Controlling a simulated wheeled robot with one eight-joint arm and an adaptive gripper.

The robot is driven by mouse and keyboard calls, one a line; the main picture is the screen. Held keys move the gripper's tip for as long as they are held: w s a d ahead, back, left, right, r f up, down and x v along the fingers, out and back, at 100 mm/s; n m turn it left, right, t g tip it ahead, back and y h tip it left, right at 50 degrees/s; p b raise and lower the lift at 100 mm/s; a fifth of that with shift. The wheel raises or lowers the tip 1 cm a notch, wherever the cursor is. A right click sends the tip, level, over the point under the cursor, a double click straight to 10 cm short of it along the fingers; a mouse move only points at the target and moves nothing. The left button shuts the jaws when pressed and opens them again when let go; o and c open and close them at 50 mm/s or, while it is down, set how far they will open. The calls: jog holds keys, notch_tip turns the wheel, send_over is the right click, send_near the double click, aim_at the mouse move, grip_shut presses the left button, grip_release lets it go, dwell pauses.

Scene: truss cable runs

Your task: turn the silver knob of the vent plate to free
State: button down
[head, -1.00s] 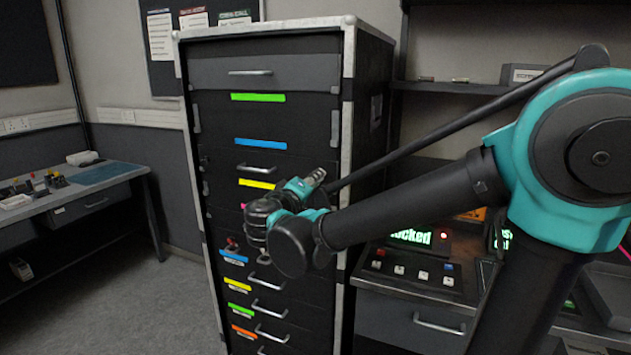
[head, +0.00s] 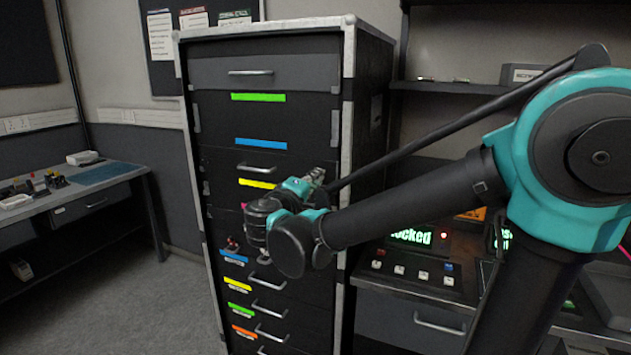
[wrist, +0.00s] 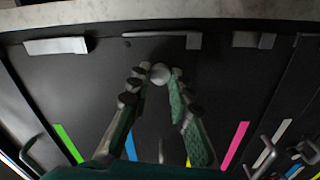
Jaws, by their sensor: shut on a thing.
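The silver knob (wrist: 160,73) is a small round pale metal knob on a dark panel, the vent plate (wrist: 232,88), in the wrist view. My gripper (wrist: 161,80) has its two fingertips on either side of the knob and is shut on it. The knob's pointing direction and any free or locked marking cannot be made out. In the head view my gripper (head: 317,174) is at the right part of the black rack's front (head: 225,120), and the knob is hidden there by my gripper and arm.
The rack carries coloured label strips, including green (head: 258,97), blue (head: 261,144) and yellow (head: 257,184), and several drawer handles (head: 250,72). A bench with a lit "locked" display (head: 411,237) stands to the right. Another bench (head: 92,190) and open floor are at left.

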jog(key=c, duration=1.4)
grip_release()
jog(key=shift+o, duration=0.2)
jog(key=v, duration=1.2)
jog(key=w+d+f+m+g, duration=0.15)
jog(key=d+f+g, duration=0.25)
jog(key=d+f, duration=0.55)
jog(key=w+d+f+m+g, duration=0.1)
jog(key=d+f+m+g, duration=0.1)
jog(key=d+f+g, duration=0.55)
jog(key=s+d+f+m+y, duration=0.3)
jog(key=s+d+f+m, duration=0.1)
jog(key=f, duration=0.3)
jog(key=s+d+f+m+g+y, duration=0.1)
jog(key=s+d+f+m+y, duration=0.2)
jog(key=s+d+f, duration=0.3)
notch_tip(320, 180, down, 2)
jog(key=shift+d+f+m, duration=0.2)
jog(key=shift+d+m, duration=0.15)
jog(key=shift+d, duration=0.1)
